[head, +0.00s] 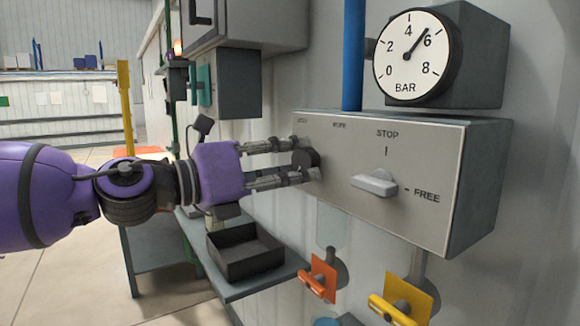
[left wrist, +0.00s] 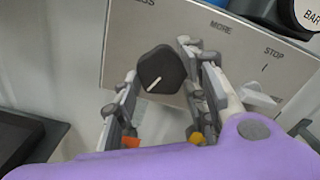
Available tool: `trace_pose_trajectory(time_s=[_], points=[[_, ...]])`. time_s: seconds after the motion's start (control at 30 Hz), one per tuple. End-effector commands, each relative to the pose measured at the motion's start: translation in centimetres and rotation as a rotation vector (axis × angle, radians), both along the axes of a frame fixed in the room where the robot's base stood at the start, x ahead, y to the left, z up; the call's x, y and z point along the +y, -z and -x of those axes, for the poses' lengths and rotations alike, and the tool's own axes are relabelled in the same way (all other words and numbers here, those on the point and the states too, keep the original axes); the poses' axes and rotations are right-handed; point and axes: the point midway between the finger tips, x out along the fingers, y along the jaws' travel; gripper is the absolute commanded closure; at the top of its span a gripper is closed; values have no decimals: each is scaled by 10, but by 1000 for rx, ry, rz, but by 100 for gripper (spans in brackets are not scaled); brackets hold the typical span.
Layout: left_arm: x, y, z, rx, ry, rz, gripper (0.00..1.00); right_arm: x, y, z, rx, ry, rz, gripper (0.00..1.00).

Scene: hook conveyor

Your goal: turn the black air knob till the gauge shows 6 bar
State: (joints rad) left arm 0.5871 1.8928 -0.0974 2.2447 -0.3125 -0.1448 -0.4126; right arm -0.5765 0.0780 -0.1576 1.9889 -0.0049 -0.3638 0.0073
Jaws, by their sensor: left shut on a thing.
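The black air knob (head: 307,158) is on the left part of the grey control panel (head: 345,140). My left gripper (head: 299,161) reaches it from the left, with one finger above and one below, shut on the knob. In the left wrist view the knob (left wrist: 162,69) sits between the fingertips, and its white mark slants to the lower left. The labels LESS and MORE are above the knob, the first partly hidden. The round BAR gauge (head: 408,75) has its needle between 4 and 6, nearer 6. My right gripper is not in view.
A light grey lever (head: 374,183) sits on the panel between STOP and FREE, right of the knob. Below are an orange handle (head: 321,279) and a yellow handle (head: 402,301). A dark tray (head: 240,268) stands on a shelf under my left gripper.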

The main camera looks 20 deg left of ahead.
Motion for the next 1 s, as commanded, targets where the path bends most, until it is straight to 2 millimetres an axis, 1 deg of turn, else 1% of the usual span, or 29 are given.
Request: trace_pose_trajectory(time_s=[0.03, 0.23, 0.27, 0.37, 0.4, 0.67, 0.77, 0.87, 1.0], points=[[-1, 8, 1, 15, 4, -3, 86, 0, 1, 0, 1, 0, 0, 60], [-1, 8, 1, 16, 5, -3, 86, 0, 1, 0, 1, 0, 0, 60], [-1, 8, 1, 16, 5, -3, 58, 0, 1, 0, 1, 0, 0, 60], [-1, 7, 0, 15, 4, -2, 45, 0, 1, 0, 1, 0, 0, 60], [-1, 7, 0, 14, 3, -2, 43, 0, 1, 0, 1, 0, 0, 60], [0, 2, 0, 6, 2, 0, 43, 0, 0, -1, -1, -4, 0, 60], [0, -4, 0, 4, 1, 0, 43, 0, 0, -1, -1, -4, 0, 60], [0, -18, 0, 2, -1, -2, 43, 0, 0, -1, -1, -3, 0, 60], [0, -46, 0, 3, -1, -3, 43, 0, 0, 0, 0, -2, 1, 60]])
